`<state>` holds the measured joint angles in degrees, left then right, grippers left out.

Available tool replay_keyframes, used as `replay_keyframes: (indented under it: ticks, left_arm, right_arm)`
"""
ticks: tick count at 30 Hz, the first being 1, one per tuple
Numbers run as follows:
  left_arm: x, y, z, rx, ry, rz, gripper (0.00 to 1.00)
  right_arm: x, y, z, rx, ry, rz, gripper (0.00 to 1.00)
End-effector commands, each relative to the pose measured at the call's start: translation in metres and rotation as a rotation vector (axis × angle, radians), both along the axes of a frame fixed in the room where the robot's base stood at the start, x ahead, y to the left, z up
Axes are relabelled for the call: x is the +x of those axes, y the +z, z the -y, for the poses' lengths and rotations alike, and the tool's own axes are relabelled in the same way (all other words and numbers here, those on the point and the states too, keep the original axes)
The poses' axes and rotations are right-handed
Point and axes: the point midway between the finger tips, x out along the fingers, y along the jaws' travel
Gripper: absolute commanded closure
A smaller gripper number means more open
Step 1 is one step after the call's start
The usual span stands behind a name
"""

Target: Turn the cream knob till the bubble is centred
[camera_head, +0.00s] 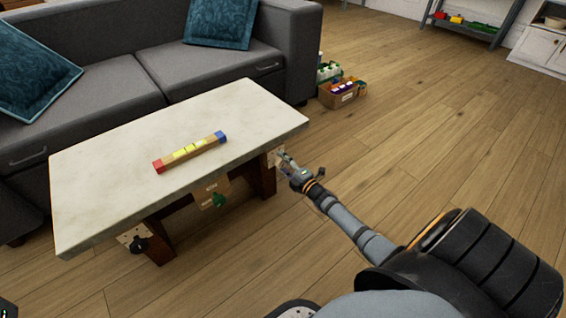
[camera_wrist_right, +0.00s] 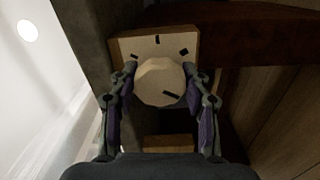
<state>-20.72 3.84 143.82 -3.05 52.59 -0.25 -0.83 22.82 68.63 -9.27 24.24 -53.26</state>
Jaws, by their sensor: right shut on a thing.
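The cream knob (camera_wrist_right: 158,84) sits on a light wooden plate (camera_wrist_right: 125,45) with several dark marks. A dark mark on the knob's face points to the lower right in the right wrist view. My right gripper (camera_head: 287,161) is at the table's right end, with a finger on each side of the knob, shut on it. In the head view the gripper hides the knob. A wooden level (camera_head: 203,147) with a red end, a blue end and yellow windows lies on the pale tabletop (camera_head: 110,165). Its bubble is too small to make out. My left gripper is not in view.
A green knob (camera_head: 218,201) is on the table's front side and a black knob (camera_head: 140,245) at its left corner. A grey sofa (camera_head: 210,68) stands behind the table. A box of toys (camera_head: 343,95) stands on the floor. The wooden floor at right is clear.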

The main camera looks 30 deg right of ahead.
Motion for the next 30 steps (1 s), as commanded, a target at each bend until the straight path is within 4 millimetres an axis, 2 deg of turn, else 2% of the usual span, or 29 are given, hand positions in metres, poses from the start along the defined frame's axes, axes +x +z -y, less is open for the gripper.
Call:
replay_keyframes:
  ticks: [4,5,9,20,23,30]
  left_arm:
    - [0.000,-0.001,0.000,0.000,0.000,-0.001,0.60]
    - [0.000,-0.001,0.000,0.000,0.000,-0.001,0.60]
    - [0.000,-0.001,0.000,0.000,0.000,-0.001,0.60]
    - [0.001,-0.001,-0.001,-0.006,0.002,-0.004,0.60]
    - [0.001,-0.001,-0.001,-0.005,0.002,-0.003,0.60]
    - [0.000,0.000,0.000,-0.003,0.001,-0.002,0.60]
  right_arm:
    - [-0.002,-0.005,-0.001,0.001,0.000,-0.008,0.84]
    - [-0.002,-0.005,-0.001,0.001,0.000,-0.008,0.49]
    - [-0.002,-0.004,-0.001,0.002,0.000,-0.006,0.30]
    - [-0.004,-0.002,0.000,0.001,0.000,-0.003,0.29]
    - [-0.019,-0.003,0.001,0.001,0.000,-0.005,0.29]
    - [-0.078,-0.003,0.005,0.000,0.003,-0.009,0.29]
